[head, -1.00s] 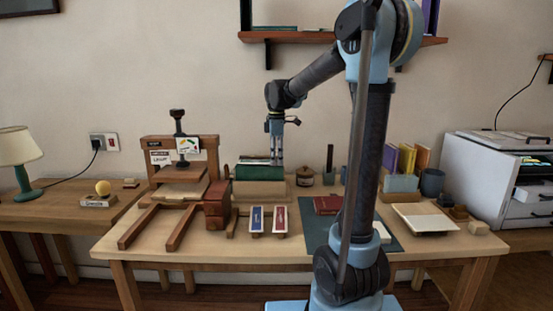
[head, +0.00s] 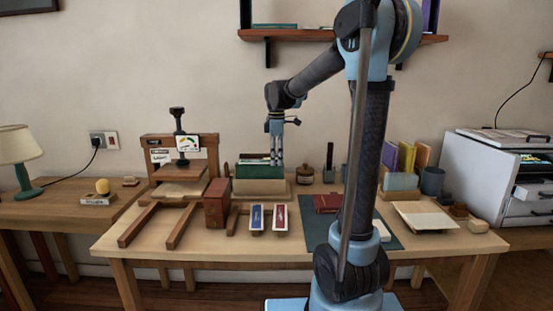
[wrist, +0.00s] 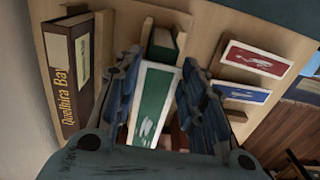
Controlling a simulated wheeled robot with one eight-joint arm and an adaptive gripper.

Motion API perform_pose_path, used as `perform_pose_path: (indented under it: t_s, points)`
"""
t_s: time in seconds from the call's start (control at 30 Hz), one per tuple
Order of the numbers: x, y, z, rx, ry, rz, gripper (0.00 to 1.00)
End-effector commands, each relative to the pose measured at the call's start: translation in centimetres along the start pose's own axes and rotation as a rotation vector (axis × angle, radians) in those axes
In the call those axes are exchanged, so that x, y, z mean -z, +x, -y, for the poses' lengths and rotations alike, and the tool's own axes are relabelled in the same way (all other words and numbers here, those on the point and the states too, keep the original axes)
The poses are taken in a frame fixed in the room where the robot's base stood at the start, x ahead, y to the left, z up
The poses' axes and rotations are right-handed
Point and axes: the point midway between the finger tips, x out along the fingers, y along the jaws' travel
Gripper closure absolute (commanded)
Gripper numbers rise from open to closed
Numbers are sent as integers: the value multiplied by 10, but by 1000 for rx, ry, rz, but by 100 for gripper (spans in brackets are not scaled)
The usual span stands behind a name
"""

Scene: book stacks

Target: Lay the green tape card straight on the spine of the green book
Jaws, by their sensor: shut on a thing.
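The green book (head: 252,172) stands in a pale wooden holder (head: 258,187) at the back middle of the table. My gripper (head: 276,161) points down right at the green book. In the wrist view my gripper (wrist: 160,62) is shut on the green tape card (wrist: 152,103), a green strip with a white border and a white mark, held between both fingers. A green surface, probably the book's spine (wrist: 163,42), shows beyond the card and is mostly hidden by it. I cannot tell whether card and spine touch.
Red (head: 280,217) and blue (head: 257,217) cards lie on stands in front. A wooden press (head: 205,143) and a red-brown block (head: 216,203) stand left. A dark brown book (wrist: 57,85) shows in the wrist view. A dark mat (head: 312,228) lies right.

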Motion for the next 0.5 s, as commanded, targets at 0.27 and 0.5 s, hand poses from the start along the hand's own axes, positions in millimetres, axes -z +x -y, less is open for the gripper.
perform_pose_path:
  t_s: [0.27, 0.5]
  points:
    - [0, 2, 0, 0, 0, 0, 74]
    - [0, 4, 0, 0, 0, 0, 74]
